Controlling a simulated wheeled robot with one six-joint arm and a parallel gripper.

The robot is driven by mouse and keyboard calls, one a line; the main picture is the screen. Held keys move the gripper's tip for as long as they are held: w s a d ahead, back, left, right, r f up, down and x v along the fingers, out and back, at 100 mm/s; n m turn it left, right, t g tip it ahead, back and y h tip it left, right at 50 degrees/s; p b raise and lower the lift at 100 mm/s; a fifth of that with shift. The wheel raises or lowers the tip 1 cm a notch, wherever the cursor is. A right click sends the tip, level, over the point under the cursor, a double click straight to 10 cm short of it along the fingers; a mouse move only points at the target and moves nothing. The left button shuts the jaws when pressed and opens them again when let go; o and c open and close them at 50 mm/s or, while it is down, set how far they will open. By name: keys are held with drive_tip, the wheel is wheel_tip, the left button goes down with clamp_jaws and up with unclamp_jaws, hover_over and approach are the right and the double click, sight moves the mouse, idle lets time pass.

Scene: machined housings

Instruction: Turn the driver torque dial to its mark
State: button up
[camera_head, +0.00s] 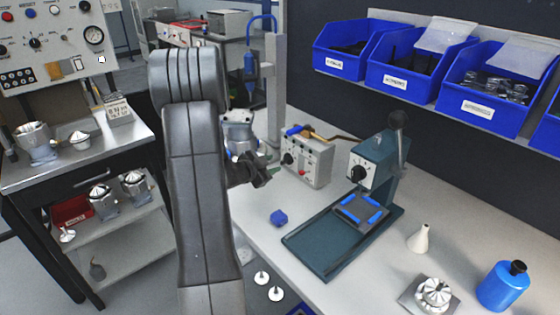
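A small beige control box (317,158) stands on the bench right of my arm. Its front has a black dial (288,158), a red button and small markings too fine to read. A blue driver (250,62) hangs behind it from a blue coiled cable. My gripper (263,176) shows as dark fingers just left of the box, apart from the dial in the picture. My arm hides part of the wrist, and I cannot tell whether the fingers are open or shut.
A teal press (385,165) with its own black dial stands right of the box. Blue bins (345,48) hang above. The front-left benchtop is mostly clear.

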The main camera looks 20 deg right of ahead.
sight(283, 161)
drive_tip(key=x, duration=0.5)
drive_tip(key=shift+w+d+f, duration=0.1)
drive_tip(key=shift+d+f, duration=0.05)
drive_tip(key=shift+d, duration=0.1)
clamp_jaws()
